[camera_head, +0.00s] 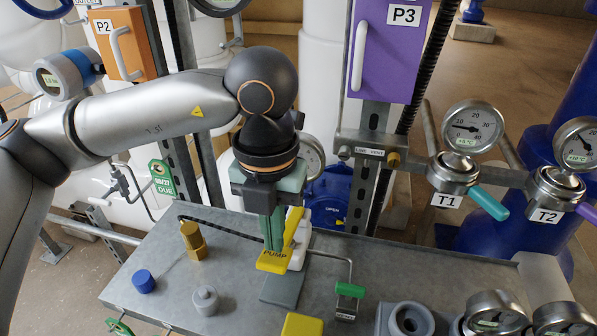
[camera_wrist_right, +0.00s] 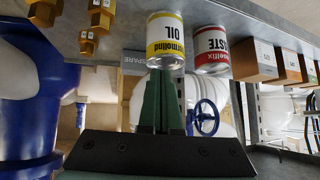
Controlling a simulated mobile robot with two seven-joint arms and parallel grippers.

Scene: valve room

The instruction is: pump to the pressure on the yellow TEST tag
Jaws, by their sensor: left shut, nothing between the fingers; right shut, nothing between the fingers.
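The yellow pump lever, lettered PUMP (camera_head: 274,260), sits over a grey block (camera_head: 283,290) on the metal bench. My left gripper (camera_head: 274,240) points down, its green fingers shut and empty, with their tips right at the lever; I cannot tell whether they touch it. A white and yellow part (camera_head: 298,238) stands just right of the fingers. A gauge (camera_head: 312,155) behind my left wrist is partly hidden and its reading is not legible. I cannot make out a yellow TEST tag. My right gripper (camera_wrist_right: 162,100) is shut and empty in the right wrist view.
On the bench (camera_head: 150,265) stand a blue cap (camera_head: 143,281), a grey knob (camera_head: 205,299), a brass fitting (camera_head: 193,241) and a green-handled valve (camera_head: 349,290). Gauges T1 (camera_head: 473,127) and T2 (camera_head: 577,145) are at right. An oil can (camera_wrist_right: 165,40) is beyond my right fingers.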

